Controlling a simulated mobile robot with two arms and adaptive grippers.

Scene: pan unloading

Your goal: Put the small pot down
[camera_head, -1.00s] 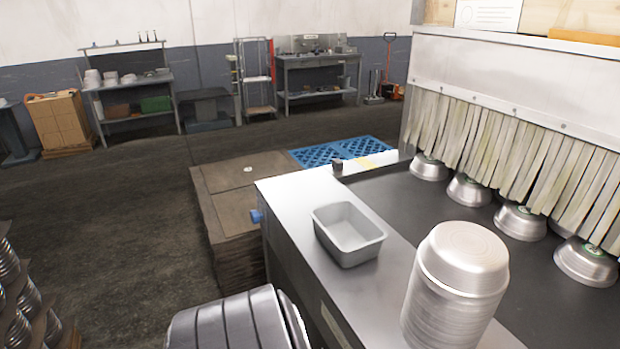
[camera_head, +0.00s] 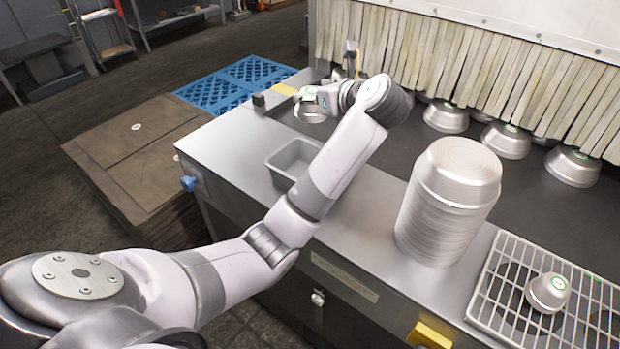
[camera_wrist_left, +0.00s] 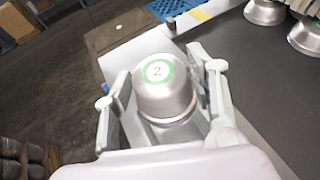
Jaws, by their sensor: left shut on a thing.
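A small metal pot (camera_wrist_left: 165,92) with a green ring and the number 2 on its upward face sits between the two fingers of my left gripper (camera_wrist_left: 162,98) in the left wrist view. The gripper is shut on it. In the head view my left gripper (camera_head: 325,98) is at the far end of the counter, by the edge of the dark belt. The held pot (camera_head: 311,114) shows partly there; its height above the surface is hard to tell. Similar pots (camera_head: 445,117) stand label up on the belt. My right gripper is not in view.
A tall stack of metal pans (camera_head: 448,205) stands on the steel counter (camera_head: 225,145). A grey rectangular tin (camera_head: 283,165) lies partly behind my left arm. Another small pot (camera_head: 548,292) sits on a wire grate (camera_head: 500,295) at right. Strip curtains (camera_head: 480,60) hang over the belt.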

